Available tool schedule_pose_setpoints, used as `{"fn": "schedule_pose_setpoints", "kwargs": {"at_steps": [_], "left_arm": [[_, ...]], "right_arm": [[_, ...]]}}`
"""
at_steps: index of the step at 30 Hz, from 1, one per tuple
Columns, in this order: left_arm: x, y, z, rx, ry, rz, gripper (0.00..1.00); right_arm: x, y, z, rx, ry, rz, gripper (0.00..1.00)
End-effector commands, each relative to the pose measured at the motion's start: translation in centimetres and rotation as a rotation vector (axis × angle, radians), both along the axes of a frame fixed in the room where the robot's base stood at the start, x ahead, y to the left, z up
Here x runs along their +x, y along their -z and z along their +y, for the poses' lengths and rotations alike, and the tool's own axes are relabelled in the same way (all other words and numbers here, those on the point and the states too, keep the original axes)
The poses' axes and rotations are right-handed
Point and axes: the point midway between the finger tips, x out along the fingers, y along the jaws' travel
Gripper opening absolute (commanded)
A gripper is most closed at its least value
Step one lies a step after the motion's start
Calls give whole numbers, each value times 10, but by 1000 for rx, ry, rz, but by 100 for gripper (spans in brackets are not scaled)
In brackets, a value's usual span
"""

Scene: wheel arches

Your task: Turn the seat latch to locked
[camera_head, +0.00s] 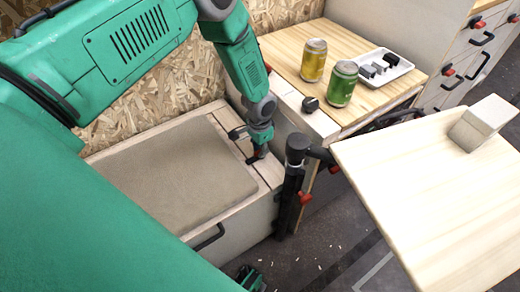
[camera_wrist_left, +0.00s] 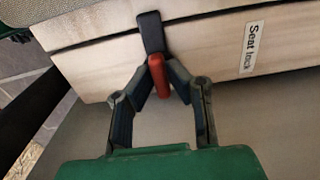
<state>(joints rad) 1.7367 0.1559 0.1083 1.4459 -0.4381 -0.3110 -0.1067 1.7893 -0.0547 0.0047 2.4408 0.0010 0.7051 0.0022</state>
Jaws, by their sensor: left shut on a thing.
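The seat latch shows in the left wrist view as a black bar (camera_wrist_left: 151,33) with a red end (camera_wrist_left: 158,78). The bar stands nearly upright in the picture, across the seam between two pale wood boards. A label reading "Seat lock" (camera_wrist_left: 250,47) is to its right. My left gripper (camera_wrist_left: 157,82) has its fingers closed in around the red end. In the head view my left gripper (camera_head: 257,154) is at the right edge of the bench seat (camera_head: 180,168), where the arm mostly hides the latch. A small dark and green part (camera_head: 249,278) at the bottom may be my right gripper; its jaws cannot be made out.
A wooden counter holds a yellow can (camera_head: 314,60), a green can (camera_head: 342,84) and a white tray (camera_head: 404,70). A black post (camera_head: 291,185) stands close right of my left gripper. A pale tabletop (camera_head: 440,190) with a block (camera_head: 481,123) fills the right side.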

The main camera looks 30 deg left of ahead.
Motion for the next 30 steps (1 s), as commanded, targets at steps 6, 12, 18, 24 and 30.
{"fn": "schedule_pose_setpoints", "kwargs": {"at_steps": [6,12,18,24,30], "left_arm": [[-9,4,1,1,20,21,0],[-9,4,1,2,21,22,0],[-9,4,2,3,20,21,33],[-6,3,2,3,19,14,33],[-3,0,2,2,18,7,33]], "right_arm": [[0,0,0,0,0,0,40],[0,0,0,0,0,0,40],[0,0,0,0,0,0,40],[0,0,0,0,0,0,40],[-2,-1,0,0,0,-2,40]]}}
